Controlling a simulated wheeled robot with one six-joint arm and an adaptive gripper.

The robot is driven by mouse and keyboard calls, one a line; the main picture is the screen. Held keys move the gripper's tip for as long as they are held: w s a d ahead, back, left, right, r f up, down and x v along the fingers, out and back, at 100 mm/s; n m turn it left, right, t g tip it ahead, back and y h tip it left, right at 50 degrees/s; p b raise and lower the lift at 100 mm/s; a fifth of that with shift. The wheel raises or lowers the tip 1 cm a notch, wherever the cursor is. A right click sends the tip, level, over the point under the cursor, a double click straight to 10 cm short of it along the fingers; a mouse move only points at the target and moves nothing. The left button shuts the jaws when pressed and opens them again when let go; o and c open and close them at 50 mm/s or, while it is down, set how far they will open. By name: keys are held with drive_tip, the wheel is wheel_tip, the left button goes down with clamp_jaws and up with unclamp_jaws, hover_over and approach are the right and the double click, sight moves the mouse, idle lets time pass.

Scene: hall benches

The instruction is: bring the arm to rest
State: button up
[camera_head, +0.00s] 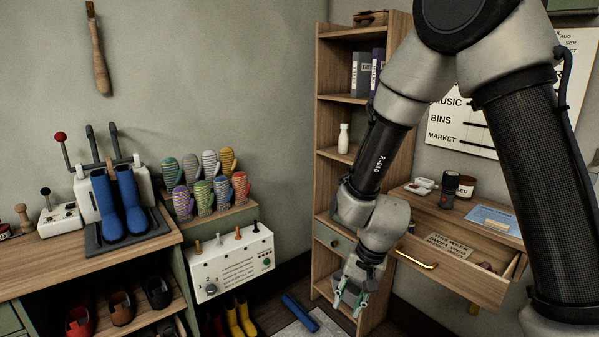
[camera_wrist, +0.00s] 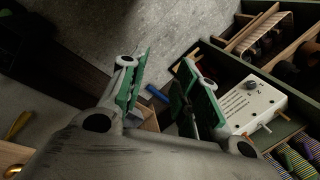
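My gripper (camera_head: 348,303) hangs low at the end of my arm, in front of the lower part of the wooden shelf unit (camera_head: 323,170) and left of the pulled-out drawer (camera_head: 455,278). In the wrist view my gripper (camera_wrist: 160,75) has its two green-padded fingers spread apart with nothing between them. My arm is bent, coming down from the upper right of the head view.
The drawer with a brass handle (camera_head: 416,259) stands open beside my wrist. A white control box (camera_head: 232,262) and mitten rack are to the left. Blue boots (camera_head: 120,200) stand on the left bench. A blue bar (camera_head: 300,312) lies on the floor, also visible in the wrist view (camera_wrist: 157,93).

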drive_tip(key=s+d+r+n+t, duration=0.1)
drive_tip(key=s+d+r, duration=0.3)
drive_tip(key=d+r, duration=0.4)
drive_tip(key=s+d+r+n+t+h, duration=0.1)
drive_tip(key=s+d+r+n, duration=0.1)
drive_tip(key=s+d+r, duration=0.3)
drive_tip(key=s+d+r+n+t+h, duration=0.1)
drive_tip(key=s+d+r, duration=0.4)
drive_tip(key=d+r, duration=0.6)
wheel_tip(320, 180, up, 3)
drive_tip(key=shift+d+r+t, duration=0.15)
drive_tip(key=shift+d+t, duration=0.05)
drive_tip(key=shift+t, duration=0.1)
idle(0.5)
